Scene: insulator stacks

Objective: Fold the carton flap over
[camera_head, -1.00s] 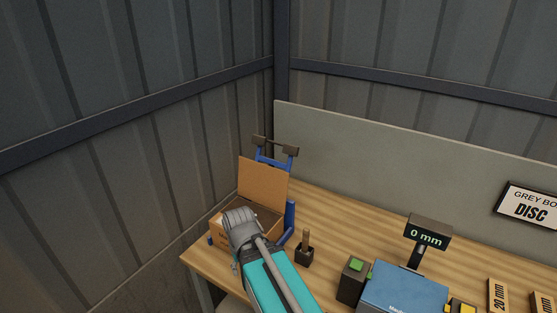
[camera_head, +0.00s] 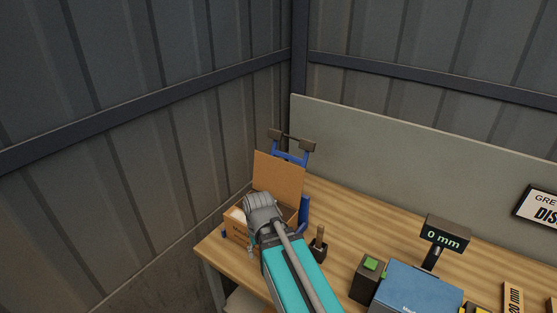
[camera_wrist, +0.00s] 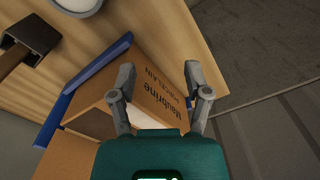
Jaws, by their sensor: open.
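The open brown carton (camera_head: 237,230) stands at the left end of the bench, with its flap (camera_head: 278,177) raised upright at the back. Part of its inside is hidden behind my arm, and something pale shows at its left. In the wrist view the carton's printed wall (camera_wrist: 158,85) lies behind my fingers, and a brown panel, perhaps the flap, shows at lower left (camera_wrist: 65,157). My gripper (camera_wrist: 160,74) is open and empty, its two fingers spread over the printed wall. I cannot tell whether they touch it.
A blue frame (camera_head: 304,212) stands around the carton, with a dark-padded bracket (camera_head: 291,146) behind the flap. A small dark holder with a wooden handle (camera_head: 319,245) is close to the right. A 0 mm display (camera_head: 444,237) and blue box (camera_head: 420,287) stand farther right.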

